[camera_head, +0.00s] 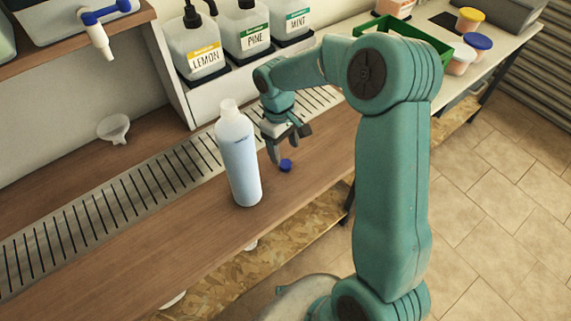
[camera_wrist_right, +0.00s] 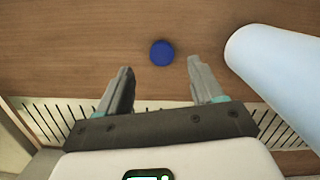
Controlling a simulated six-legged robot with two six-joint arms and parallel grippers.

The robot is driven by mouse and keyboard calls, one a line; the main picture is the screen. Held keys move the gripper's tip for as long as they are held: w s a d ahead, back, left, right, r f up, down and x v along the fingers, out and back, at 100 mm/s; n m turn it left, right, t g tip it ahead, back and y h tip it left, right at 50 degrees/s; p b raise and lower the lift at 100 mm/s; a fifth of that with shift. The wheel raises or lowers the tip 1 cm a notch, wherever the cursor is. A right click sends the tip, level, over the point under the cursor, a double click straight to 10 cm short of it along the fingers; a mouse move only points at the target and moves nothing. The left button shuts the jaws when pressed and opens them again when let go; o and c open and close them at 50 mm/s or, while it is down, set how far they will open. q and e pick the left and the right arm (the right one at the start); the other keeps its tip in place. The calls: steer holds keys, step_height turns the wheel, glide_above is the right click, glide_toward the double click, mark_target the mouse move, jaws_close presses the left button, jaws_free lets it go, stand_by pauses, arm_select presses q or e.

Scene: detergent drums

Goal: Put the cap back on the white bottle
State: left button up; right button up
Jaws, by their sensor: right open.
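The white bottle (camera_head: 238,155) stands upright and uncapped on the wooden counter, with a pale blue lower body. Its side also shows at the right of the right wrist view (camera_wrist_right: 275,75). The blue cap (camera_head: 286,165) lies on the counter to the right of the bottle. In the right wrist view the cap (camera_wrist_right: 162,53) sits just beyond the fingertips, between their lines. My right gripper (camera_head: 282,150) points down above the counter beside the bottle. Its fingers are apart and empty in the right wrist view (camera_wrist_right: 160,80). My left gripper is not in view.
A slotted metal drain strip (camera_head: 140,192) runs along the counter behind the bottle. Jugs labelled LEMON (camera_head: 195,45), PINE and MINT stand in a rack at the back. A white funnel (camera_head: 114,128) is on the left. The counter's front edge lies close to the bottle.

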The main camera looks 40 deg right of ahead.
mark_target(285, 163)
steer(key=f, duration=0.5)
steer(key=shift+s+f, duration=0.1)
steer(key=shift+s, duration=0.1)
steer(key=c, duration=1.1)
